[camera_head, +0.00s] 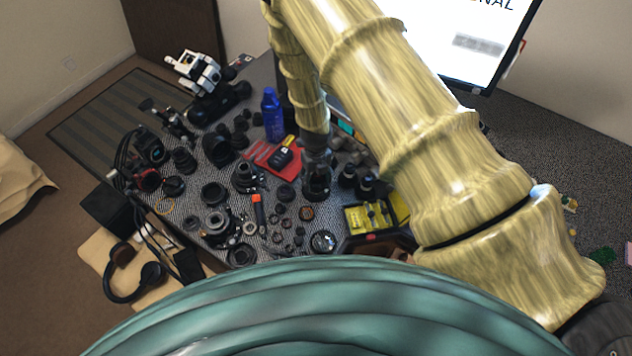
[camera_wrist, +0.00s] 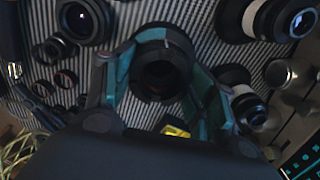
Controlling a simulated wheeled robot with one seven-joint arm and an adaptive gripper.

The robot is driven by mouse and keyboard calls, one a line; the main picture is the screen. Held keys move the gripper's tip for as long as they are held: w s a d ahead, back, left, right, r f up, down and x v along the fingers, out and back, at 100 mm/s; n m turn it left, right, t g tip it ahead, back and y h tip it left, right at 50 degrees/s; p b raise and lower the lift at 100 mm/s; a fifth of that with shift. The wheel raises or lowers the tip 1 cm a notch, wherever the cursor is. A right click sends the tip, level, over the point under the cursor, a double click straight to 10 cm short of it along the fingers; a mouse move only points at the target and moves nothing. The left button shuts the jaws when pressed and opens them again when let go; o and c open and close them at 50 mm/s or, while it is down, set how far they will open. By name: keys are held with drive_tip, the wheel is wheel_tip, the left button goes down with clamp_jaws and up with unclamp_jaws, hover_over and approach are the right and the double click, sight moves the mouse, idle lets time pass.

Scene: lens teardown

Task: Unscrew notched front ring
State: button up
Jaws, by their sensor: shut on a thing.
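A black lens with a dark round opening (camera_wrist: 160,66) stands upright between my fingers in the wrist view. My gripper (camera_wrist: 162,78) is shut on its upper rim, with one teal-lined finger on each side. The ring at the top is dark, and I cannot make out its notches or tell it apart from the barrel. In the head view my gripper (camera_head: 317,160) points down onto the same lens (camera_head: 318,188) on the striped table, right of the red cloth. My arm comes down from above and hides part of the table behind it.
Other lenses and loose rings crowd the table, with a black lens (camera_wrist: 85,20) close by. A blue bottle (camera_head: 272,115), a red cloth (camera_head: 262,152), an orange-handled tool (camera_head: 258,212) and a yellow-lined case (camera_head: 368,218) surround the work spot. Little free room shows.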

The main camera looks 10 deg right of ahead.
drive_tip(key=n, duration=0.5)
drive_tip(key=shift+b, duration=0.35)
drive_tip(key=shift+r+p, duration=0.7)
drive_tip(key=shift+r, duration=0.45)
drive_tip(key=shift+r+p, duration=0.65)
drive_tip(key=shift+r, duration=1.25)
